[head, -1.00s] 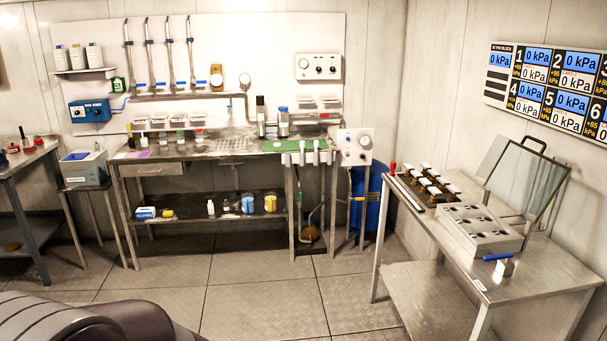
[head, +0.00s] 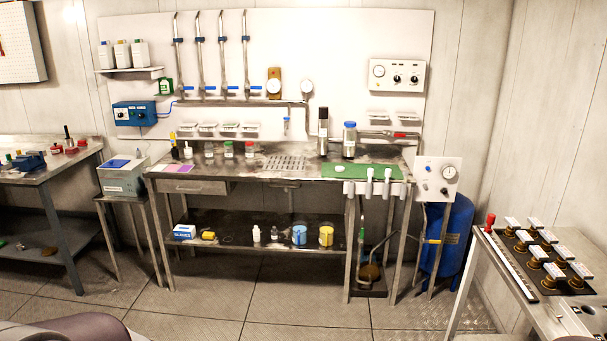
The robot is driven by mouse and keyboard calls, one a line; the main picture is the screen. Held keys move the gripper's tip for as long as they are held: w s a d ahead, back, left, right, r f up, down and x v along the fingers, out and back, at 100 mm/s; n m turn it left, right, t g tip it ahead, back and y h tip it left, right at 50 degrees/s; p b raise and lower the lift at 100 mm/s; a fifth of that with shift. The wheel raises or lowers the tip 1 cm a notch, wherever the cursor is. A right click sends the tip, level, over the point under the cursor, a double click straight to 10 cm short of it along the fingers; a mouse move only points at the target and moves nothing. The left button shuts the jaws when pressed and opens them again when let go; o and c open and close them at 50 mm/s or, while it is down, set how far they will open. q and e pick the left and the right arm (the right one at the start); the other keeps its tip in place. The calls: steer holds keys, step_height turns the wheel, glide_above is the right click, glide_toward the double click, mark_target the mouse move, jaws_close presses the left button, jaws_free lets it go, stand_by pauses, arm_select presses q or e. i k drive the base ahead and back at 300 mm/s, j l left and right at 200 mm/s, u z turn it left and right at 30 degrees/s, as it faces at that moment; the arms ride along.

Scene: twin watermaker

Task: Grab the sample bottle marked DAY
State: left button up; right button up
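No label reading DAY is legible in the head view. Which one is the DAY bottle I cannot tell. Neither of my grippers is in view, and all these bottles stand free.
The steel bench (head: 215,172) stands against the wall, with open floor (head: 230,305) before it. A blue tank (head: 450,240) is at its right end. A side table with white-topped brass fittings (head: 522,240) cuts in at lower right. Another table (head: 75,150) is at left.

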mark_target(209, 149)
steer(key=i+l+u, duration=0.15)
steer(key=i, duration=1.7)
steer(key=i+j+u, duration=0.3)
steer(key=i+j, duration=0.85)
steer(key=i+j+z, duration=0.25)
steer(key=j, duration=0.45)
steer(key=j+z, duration=0.2)
steer(key=j, duration=0.5)
steer(key=k, duration=0.05)
